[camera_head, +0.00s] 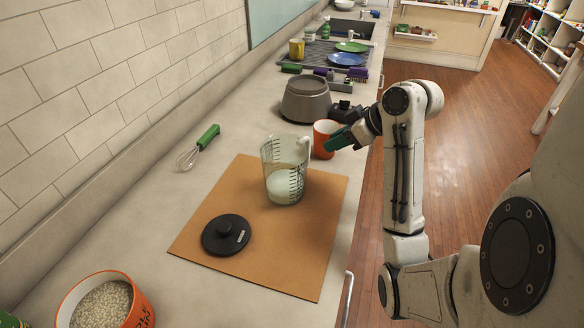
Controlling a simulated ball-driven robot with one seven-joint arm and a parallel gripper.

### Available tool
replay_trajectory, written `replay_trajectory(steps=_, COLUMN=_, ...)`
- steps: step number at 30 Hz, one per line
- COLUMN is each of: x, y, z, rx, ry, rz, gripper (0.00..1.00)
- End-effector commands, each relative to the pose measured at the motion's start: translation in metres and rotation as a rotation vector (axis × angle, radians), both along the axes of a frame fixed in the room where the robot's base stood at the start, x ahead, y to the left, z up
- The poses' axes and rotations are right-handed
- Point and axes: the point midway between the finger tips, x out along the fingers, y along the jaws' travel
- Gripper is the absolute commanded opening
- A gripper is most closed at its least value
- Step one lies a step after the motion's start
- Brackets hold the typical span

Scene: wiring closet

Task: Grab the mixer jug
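The mixer jug (285,182) is a clear measuring jug with dark markings and some whitish contents. It stands upright on the brown board, with its handle on the right side, toward my arm. My gripper (338,140), with a green finger pad showing, is to the right of the jug and a little beyond the handle. It is apart from the jug and partly covers an orange mug (321,137). The gripper is seen from the side, so the gap between its fingers cannot be made out.
A black lid (226,234) lies on the board (290,262). Dishes sit by the sink behind. The counter's right edge runs beneath my arm.

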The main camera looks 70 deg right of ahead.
Motion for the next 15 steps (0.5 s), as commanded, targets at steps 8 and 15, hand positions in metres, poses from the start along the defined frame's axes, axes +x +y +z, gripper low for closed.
replay_trajectory(steps=8, x=0.027, y=-0.001, z=-0.029, rx=0.01, ry=0.005, rz=0.006, gripper=0.26)
replay_trajectory(steps=15, x=0.039, y=-0.003, z=-0.041, rx=0.006, ry=0.004, rz=0.004, gripper=0.26)
